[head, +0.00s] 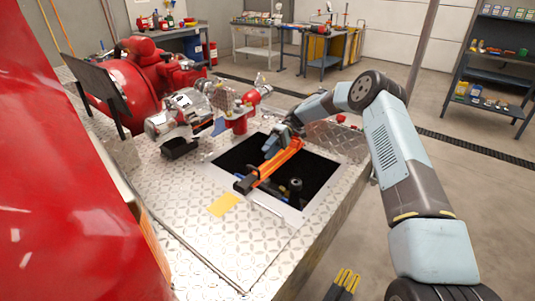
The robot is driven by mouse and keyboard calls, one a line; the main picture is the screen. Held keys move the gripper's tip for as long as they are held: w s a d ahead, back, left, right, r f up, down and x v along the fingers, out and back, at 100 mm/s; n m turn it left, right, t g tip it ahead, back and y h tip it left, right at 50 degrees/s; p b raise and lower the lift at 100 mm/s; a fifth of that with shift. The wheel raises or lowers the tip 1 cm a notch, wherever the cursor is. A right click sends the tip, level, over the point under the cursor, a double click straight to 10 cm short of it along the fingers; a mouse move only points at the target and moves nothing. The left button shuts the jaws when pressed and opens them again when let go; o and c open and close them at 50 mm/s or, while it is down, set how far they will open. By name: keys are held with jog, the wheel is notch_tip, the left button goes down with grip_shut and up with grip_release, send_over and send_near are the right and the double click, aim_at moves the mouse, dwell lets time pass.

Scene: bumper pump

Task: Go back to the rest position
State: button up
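My gripper (270,148) is at the end of my blue-grey arm, above the dark square opening (236,157) in the metal tread-plate deck. A long orange bar-shaped thing with a black end (272,166) slants across the opening, right beside my gripper. It seems to touch or overlap the gripper in this view. The fingertips are small and partly hidden, so I cannot tell whether they are closed on the orange thing or apart. My arm reaches in from the right, bent high at the elbow.
The tread-plate deck (170,205) carries a red pump body (140,88), silver fittings (178,112) and a red valve (241,115) beside the opening. A large red surface (60,180) fills the left. Workbenches (180,42) and shelves (495,65) stand behind. The floor at right is mostly clear.

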jog(key=s+d+r+m+t+h, duration=0.25)
jog(key=s+d+r, duration=0.25)
jog(key=r, duration=0.4)
jog(key=s+d+r+m+t+h, duration=0.1)
jog(key=s+d+r+t, duration=0.35)
jog(key=r, duration=0.45)
jog(key=s+d+r+m+t+h, duration=0.2)
jog(key=s+d+r, duration=0.3)
jog(key=r, duration=0.4)
jog(key=s+d+r+m+t, duration=0.1)
jog(key=s+d+r+t, duration=0.1)
jog(key=s+d, duration=0.3)
jog(key=s+d+r+m+t+h, duration=0.1)
jog(key=s+d, duration=0.4)
jog(key=s, duration=0.8)
jog(key=s+d+r+m+t+h, duration=0.1)
jog(key=s+d+r+m+t, duration=0.1)
jog(key=s+d+t, duration=0.3)
jog(key=shift+s+r+m+t, duration=0.3)
jog(key=shift+s+m, duration=0.45)
jog(key=shift+s, duration=1.2)
jog(key=shift+s+a, duration=0.1)
